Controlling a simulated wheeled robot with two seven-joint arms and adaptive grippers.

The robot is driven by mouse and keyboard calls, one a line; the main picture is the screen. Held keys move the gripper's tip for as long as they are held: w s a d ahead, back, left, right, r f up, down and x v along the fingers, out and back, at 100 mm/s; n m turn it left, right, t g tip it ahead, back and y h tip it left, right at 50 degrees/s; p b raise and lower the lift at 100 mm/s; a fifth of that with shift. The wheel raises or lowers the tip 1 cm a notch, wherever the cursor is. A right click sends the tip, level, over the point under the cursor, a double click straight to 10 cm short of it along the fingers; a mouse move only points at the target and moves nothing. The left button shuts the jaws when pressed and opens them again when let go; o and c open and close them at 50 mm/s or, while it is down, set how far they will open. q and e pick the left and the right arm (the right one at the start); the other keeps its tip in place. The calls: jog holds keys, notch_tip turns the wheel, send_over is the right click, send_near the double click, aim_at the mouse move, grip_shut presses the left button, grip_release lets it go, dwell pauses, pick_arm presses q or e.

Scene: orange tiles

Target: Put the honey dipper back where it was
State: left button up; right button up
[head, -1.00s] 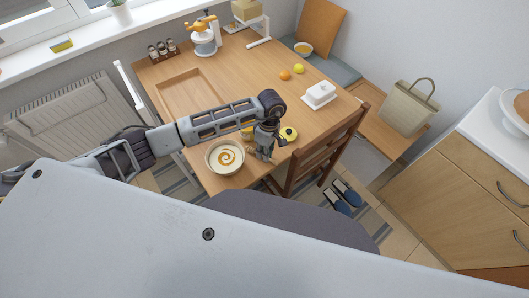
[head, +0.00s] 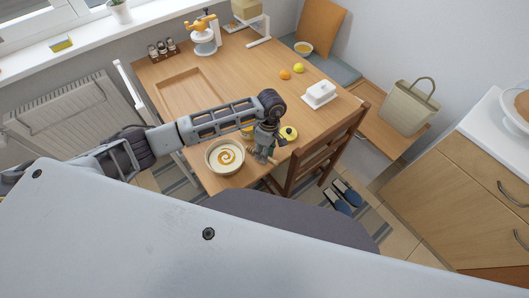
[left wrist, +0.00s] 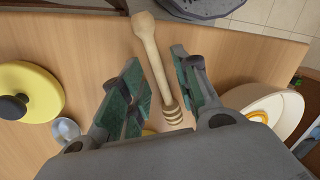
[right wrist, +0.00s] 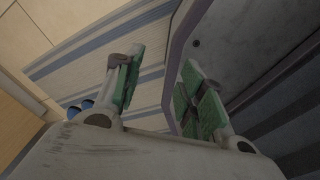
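The wooden honey dipper (left wrist: 152,55) lies on the table between the fingers of my left gripper in the left wrist view. Its ridged head is towards the palm. My left gripper (left wrist: 160,85) is open around it, with a clear gap on the right side. In the head view my left gripper (head: 262,156) points down at the table's near edge, right of the bowl with an orange swirl (head: 225,156). My right gripper (right wrist: 160,90) is open and empty above the floor.
A chair (head: 325,150) stands against the table's right side. A white butter dish (head: 320,94), an orange (head: 285,75) and a lemon (head: 299,68) are farther back. A small metallic cup (left wrist: 66,130) is near the lid. The middle of the table is clear.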

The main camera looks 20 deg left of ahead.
pick_arm(q)
jog(key=shift+r, duration=0.15)
pick_arm(e)
jog(key=shift+r, duration=0.1)
pick_arm(q)
jog(key=shift+w+r, duration=0.1)
jog(key=shift+r, duration=0.1)
jog(key=b+v, duration=0.1)
jog(key=v, duration=1)
jog(key=shift+r, duration=0.25)
pick_arm(e)
jog(key=shift+s+d+f, duration=0.2)
jog(key=shift+d+f, duration=0.05)
jog(key=shift+f, duration=0.45)
